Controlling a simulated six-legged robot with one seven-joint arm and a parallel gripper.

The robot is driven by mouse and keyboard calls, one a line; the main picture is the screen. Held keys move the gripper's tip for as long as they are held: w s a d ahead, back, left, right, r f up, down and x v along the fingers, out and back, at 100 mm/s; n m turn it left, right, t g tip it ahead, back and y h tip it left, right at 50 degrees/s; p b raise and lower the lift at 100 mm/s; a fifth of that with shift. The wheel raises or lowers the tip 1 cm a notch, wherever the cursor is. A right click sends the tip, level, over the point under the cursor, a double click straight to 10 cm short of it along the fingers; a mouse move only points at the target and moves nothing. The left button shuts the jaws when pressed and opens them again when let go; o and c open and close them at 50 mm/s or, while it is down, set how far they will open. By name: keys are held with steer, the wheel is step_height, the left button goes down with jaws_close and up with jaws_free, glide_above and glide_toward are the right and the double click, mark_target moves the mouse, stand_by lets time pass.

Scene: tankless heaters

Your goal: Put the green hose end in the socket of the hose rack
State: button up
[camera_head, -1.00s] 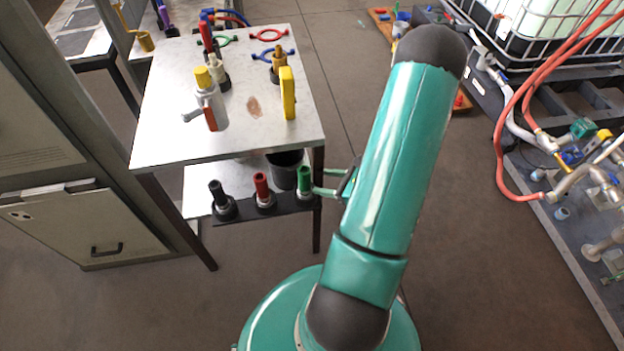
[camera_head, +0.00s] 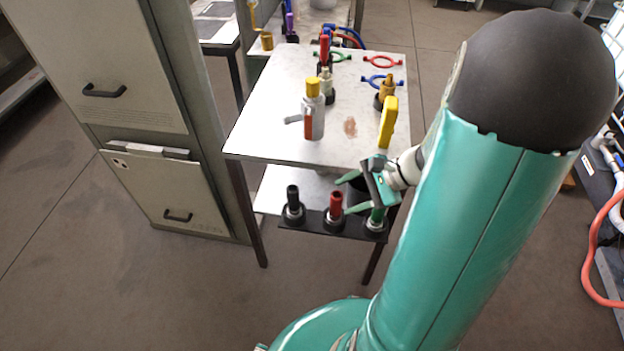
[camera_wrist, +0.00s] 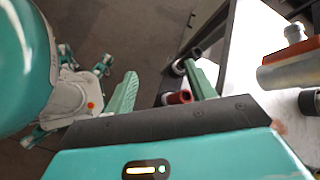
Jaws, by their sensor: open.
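The hose rack (camera_head: 315,224) is a dark bar on the near side of the table's lower level. The green hose end (camera_head: 377,216) stands upright at its right end, seemingly in the right socket; my gripper partly covers it. The red hose end (camera_head: 336,204) is in the middle and the black one (camera_head: 293,198) at the left. My gripper (camera_head: 362,190) is open and empty, just above the green and red ends. In the wrist view, my open fingers (camera_wrist: 164,84) have the red end (camera_wrist: 178,97) between them; I cannot make out the green end there.
The metal tabletop (camera_head: 270,115) overhangs the rack closely. On it stand a grey-and-red tool with a yellow cap (camera_head: 313,110), a yellow tool (camera_head: 388,122) and several valve parts. A grey cabinet (camera_head: 150,190) stands left. Open floor lies in front.

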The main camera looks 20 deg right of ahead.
steer(key=s+a+r+n+h, duration=0.3)
steer(key=a+r+n, duration=0.3)
steer(key=r+n, duration=0.2)
steer(key=s+a+r+n+h, duration=0.3)
steer(key=a+r+n+h, duration=0.2)
steer(key=a+r+n, duration=0.2)
step_height(320, 180, up, 3)
steer(key=shift+s+r+n+t, duration=0.15)
steer(key=shift+n+t, duration=0.15)
steer(key=shift+n, duration=0.9)
